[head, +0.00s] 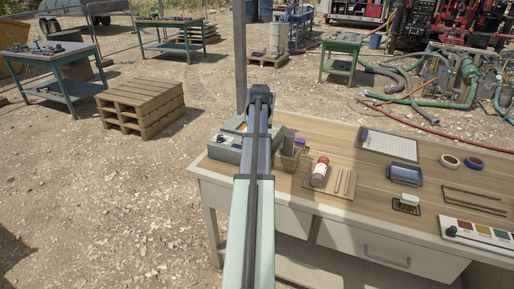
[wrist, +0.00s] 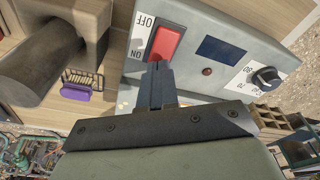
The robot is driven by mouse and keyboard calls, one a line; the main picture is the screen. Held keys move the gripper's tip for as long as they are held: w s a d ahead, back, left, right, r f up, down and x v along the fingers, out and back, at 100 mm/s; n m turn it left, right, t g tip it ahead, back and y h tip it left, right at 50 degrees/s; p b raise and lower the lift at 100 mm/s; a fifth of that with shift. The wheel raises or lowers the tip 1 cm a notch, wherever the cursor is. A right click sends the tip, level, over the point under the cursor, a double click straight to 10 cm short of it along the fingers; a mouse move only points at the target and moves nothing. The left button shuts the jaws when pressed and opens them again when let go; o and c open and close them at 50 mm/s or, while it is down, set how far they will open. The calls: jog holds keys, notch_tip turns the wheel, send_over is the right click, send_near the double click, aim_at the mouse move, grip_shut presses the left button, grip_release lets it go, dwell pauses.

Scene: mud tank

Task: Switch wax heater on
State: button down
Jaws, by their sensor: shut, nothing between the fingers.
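The wax heater (head: 225,148) is a grey box on the left end of the workbench, partly hidden behind my arm in the head view. In the wrist view its front panel (wrist: 184,69) fills the upper middle. The panel has a red rocker switch (wrist: 166,41) with OFF printed at its upper end and ON at its lower end. My gripper (wrist: 158,66) is shut and empty, its tips at the ON end of the switch. I cannot tell whether they touch it. A dark display (wrist: 220,48), a small dark red lamp (wrist: 207,71) and a black knob (wrist: 266,77) sit right of the switch.
The wooden bench top (head: 345,187) holds a bottle with a red cap (head: 320,172), a clipboard (head: 388,145), tape rolls (head: 450,161) and a blue-topped item (head: 405,174). A purple item (wrist: 76,92) in a wire holder and a dark cylinder (wrist: 40,73) are left of the heater.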

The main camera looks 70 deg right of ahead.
jog(key=shift+f, duration=0.6)
dwell(0.3)
jog(key=shift+r, duration=3.55)
